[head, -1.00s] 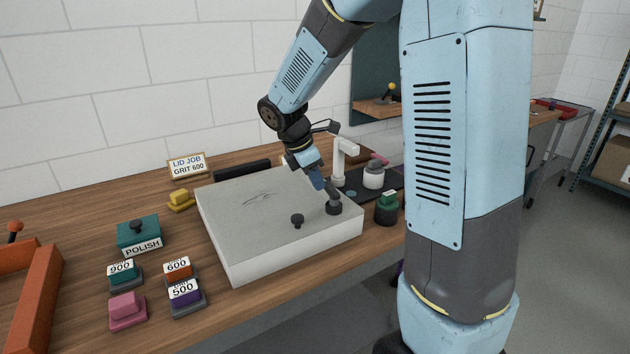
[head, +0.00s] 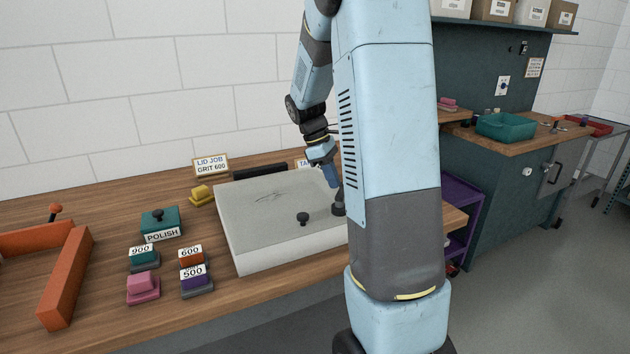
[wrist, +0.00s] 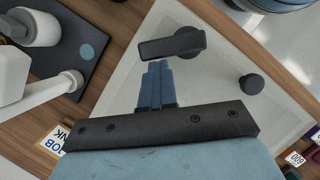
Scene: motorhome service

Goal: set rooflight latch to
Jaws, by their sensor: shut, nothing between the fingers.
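The rooflight lid (head: 262,215) is a pale grey panel with white sides, lying flat on the wooden bench. A dark latch (head: 338,209) stands near its right edge, partly hidden by my arm. In the wrist view the latch (wrist: 184,43) shows as a round hub with a flat lever pointing left. My gripper (head: 333,184) points down at the latch from above. In the wrist view my gripper (wrist: 158,66) is shut and empty, its fingertips right beside the lever; I cannot tell whether they touch. A separate round dark knob (head: 303,218) sits on the lid, also in the wrist view (wrist: 251,84).
Left of the lid lie a POLISH block (head: 160,222), several grit-numbered blocks (head: 195,282), a pink block (head: 142,287) and an orange frame (head: 65,280). The wrist view shows a white fixture (wrist: 50,90) near the lid.

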